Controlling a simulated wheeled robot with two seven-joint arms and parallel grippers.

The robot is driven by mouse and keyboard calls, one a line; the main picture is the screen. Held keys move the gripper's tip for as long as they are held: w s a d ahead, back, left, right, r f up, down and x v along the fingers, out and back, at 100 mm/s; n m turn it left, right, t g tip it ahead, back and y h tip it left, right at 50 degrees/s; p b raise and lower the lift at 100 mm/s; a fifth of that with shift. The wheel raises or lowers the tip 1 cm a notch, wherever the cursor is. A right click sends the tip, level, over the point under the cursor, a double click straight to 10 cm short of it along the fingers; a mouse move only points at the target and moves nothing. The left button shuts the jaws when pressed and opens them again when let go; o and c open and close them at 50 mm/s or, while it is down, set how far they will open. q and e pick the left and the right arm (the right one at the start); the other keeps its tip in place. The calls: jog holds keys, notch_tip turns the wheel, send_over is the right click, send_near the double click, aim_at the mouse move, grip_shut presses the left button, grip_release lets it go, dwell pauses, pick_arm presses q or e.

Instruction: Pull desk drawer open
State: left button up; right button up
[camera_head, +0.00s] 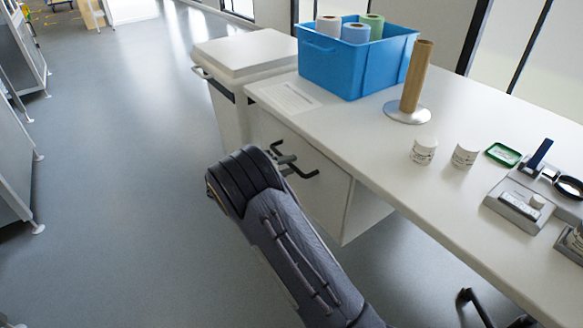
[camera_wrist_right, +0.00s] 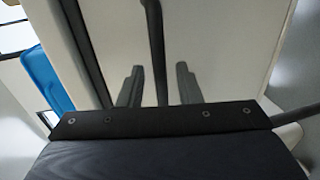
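The white desk drawer (camera_head: 325,190) is under the left end of the desk (camera_head: 390,165). Its front looks about flush with the desk edge. A dark bar handle (camera_head: 309,175) is on the drawer front. My right gripper (camera_head: 285,158) is at the handle, partly hidden by my own wrist. In the right wrist view, the handle (camera_wrist_right: 154,45) runs between the two fingers of the right gripper (camera_wrist_right: 158,82). Gaps show on both sides of the bar, so the fingers are open around it. My left gripper is not in view.
A blue bin (camera_head: 335,68) with rolls and an upright cardboard roll (camera_head: 417,75) stand on the desk. White jars (camera_head: 424,150) and a scale-like device (camera_head: 520,200) sit further right. A white cabinet (camera_head: 245,55) adjoins the desk. Open floor (camera_head: 110,180) lies left.

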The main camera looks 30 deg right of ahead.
jog(key=shift+x, duration=0.95)
grip_shut()
jog(key=shift+a, duration=0.1)
